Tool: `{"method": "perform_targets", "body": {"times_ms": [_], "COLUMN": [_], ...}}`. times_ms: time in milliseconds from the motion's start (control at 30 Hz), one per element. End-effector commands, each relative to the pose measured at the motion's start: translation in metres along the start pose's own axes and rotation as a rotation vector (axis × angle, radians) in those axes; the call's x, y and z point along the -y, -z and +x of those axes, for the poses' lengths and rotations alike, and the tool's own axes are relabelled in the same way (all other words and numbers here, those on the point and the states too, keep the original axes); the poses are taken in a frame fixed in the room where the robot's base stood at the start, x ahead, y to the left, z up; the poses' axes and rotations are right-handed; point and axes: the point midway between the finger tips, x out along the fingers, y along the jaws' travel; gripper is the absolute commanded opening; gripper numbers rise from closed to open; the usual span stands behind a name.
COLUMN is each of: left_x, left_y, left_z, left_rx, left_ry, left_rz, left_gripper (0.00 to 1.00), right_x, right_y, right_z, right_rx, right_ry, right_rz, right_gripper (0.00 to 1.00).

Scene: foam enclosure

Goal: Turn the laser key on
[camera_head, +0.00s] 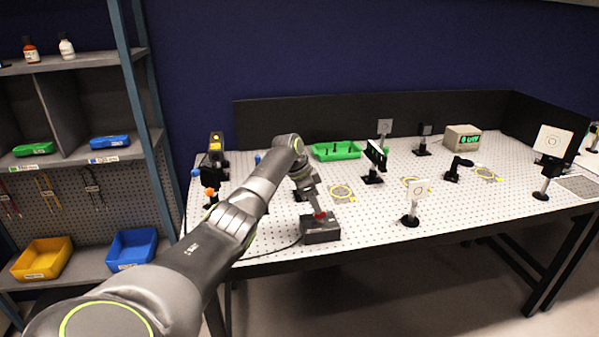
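A dark box (320,233) sits at the front edge of the perforated table, with a small red part (320,215) on its top; this looks like the laser key unit. A cable runs from the box to the left. My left arm reaches in from the lower left, and my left gripper (314,205) points down right above the red part. The fingertips are small and overlap the red part, so I cannot tell whether they touch or grip it. The key's angle is not readable. My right gripper is not in view.
A display box (462,138) with green digits stands at the back. Shelves with bins (131,249) stand at left.

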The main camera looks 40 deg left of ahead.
Motion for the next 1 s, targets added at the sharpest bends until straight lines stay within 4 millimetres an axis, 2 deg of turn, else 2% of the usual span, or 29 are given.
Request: {"method": "perform_targets", "body": {"times_ms": [300, 500, 700, 1000], "left_x": [0.002, 0.001, 0.001, 0.0], "left_y": [-0.001, 0.0, 0.0, 0.0], "left_z": [-0.077, -0.117, -0.136, -0.139], "left_rx": [-0.001, -0.001, -0.001, 0.0], "left_ry": [0.007, 0.005, 0.003, 0.002], "left_rz": [0.001, 0.001, 0.001, 0.001], "left_gripper": [0.3, 0.3, 0.3, 0.3], "right_x": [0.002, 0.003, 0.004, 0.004], "right_y": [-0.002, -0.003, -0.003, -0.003], "right_z": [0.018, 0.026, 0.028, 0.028], "right_rx": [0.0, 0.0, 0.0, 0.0], "right_ry": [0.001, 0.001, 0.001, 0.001], "right_rz": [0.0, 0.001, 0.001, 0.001], "right_gripper": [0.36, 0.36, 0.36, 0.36]}}
